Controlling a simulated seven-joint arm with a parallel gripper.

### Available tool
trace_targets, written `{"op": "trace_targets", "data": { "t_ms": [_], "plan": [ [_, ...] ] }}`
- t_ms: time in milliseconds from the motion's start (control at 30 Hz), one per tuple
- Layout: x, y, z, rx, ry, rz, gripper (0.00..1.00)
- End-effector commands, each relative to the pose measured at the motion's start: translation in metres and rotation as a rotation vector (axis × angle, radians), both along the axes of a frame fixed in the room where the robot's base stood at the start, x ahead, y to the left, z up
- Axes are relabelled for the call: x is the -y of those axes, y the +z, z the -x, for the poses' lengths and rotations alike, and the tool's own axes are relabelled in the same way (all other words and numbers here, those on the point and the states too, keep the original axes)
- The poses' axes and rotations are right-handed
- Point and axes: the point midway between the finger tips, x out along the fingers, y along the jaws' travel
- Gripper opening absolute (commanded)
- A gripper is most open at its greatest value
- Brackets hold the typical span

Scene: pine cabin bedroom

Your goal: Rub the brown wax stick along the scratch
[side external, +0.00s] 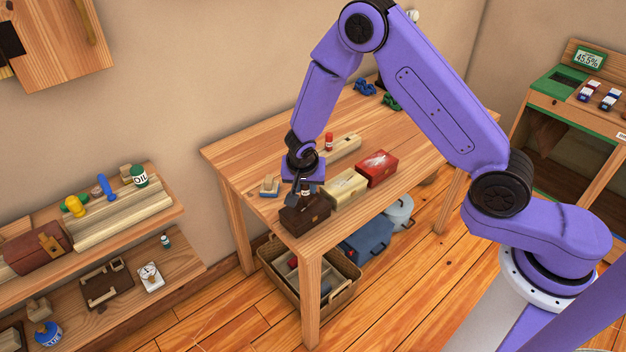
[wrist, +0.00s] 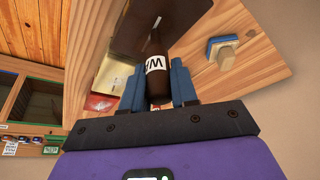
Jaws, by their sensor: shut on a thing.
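My gripper (wrist: 158,85) is shut on the brown wax stick (wrist: 157,50), which has a white label with black letters. In the wrist view the stick stands between the two blue-grey fingers and points toward a dark brown surface. In the side view my gripper (side external: 304,187) points down just above the dark brown box (side external: 305,215) at the table's front corner. The box also shows in the wrist view (wrist: 140,22). I cannot tell whether the stick touches it.
A cream box (side external: 346,190) and a red box (side external: 377,168) stand right of the brown box on the wooden table (side external: 240,150). A blue-and-wood block (side external: 269,186) lies to the left. The table's far middle is mostly clear.

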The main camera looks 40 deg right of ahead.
Motion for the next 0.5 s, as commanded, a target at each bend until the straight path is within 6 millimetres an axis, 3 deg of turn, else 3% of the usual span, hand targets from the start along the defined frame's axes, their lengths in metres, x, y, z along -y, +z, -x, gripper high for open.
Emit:
{"op": "trace_targets", "data": {
  "t_ms": [267, 333, 400, 500],
  "plan": [
    [-0.027, 0.000, 0.000, 0.000, 0.004, -0.001, 0.00],
    [-0.026, 0.005, -0.001, 0.003, -0.001, -0.001, 0.00],
    [-0.027, 0.023, -0.001, 0.007, -0.002, -0.005, 0.00],
    [-0.026, 0.029, 0.000, 0.002, 0.000, -0.003, 0.00]
  ]
}}
